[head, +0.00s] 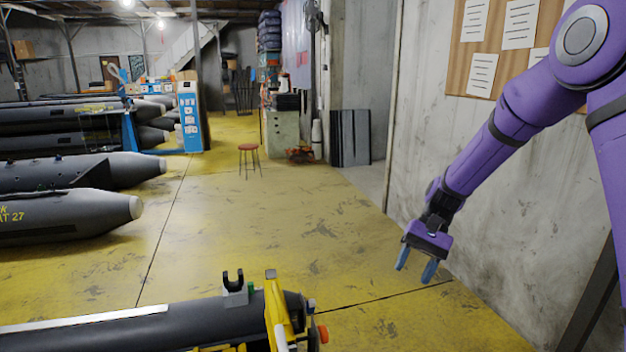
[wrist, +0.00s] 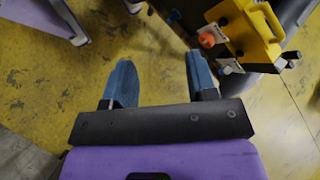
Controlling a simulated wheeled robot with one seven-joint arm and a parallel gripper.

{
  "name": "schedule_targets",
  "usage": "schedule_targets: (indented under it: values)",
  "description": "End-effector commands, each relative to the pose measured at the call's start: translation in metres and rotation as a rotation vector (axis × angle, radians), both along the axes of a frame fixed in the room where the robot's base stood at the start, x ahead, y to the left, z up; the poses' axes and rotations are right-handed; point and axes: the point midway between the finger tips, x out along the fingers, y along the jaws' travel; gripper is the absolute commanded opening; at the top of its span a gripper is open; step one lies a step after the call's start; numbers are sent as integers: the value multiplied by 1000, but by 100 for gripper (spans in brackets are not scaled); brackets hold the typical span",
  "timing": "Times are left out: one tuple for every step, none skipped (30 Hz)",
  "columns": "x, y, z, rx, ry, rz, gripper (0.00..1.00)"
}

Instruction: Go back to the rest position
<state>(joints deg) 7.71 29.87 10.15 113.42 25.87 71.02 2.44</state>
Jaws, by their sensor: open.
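My gripper (head: 416,268) hangs at the end of my purple arm, on the right of the head view, above the yellow floor and near the concrete wall. Its two blue fingers are apart, with nothing between them. In the wrist view the open gripper (wrist: 160,88) shows the fingers spread over bare floor. My arm reaches down and to the left from the upper right of the head view.
A dark boat tube (head: 170,322) with a yellow fitting (head: 278,312) lies at the front left; the yellow fitting also shows in the wrist view (wrist: 245,30). More boats (head: 70,215) lie at left. A stool (head: 249,158) stands further back. Open floor (head: 260,220) lies between.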

Motion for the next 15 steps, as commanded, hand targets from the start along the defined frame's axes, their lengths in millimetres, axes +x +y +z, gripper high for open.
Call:
schedule_targets:
  values:
    - [-6,-3,16,-23,-41,11,52]
    - [-10,-5,24,-35,-62,15,52]
    - [-15,-7,34,-51,-92,23,52]
    - [-19,-9,41,-64,-112,30,52]
    - [-23,-10,49,-76,-133,35,52]
    - [-28,-12,58,-92,-162,42,52]
    - [-33,-14,65,-104,-184,47,52]
    - [-37,-16,72,-116,-206,52,52]
    - [-43,-18,81,-131,-234,58,52]
    - [-48,-20,88,-143,-256,63,52]
    - [-52,-22,94,-156,-278,67,52]
    - [-59,-24,103,-169,-306,73,52]
    - [-64,-26,109,-181,-327,78,52]
    - [-70,-27,114,-192,-348,83,52]
    - [-76,-29,122,-206,-377,87,52]
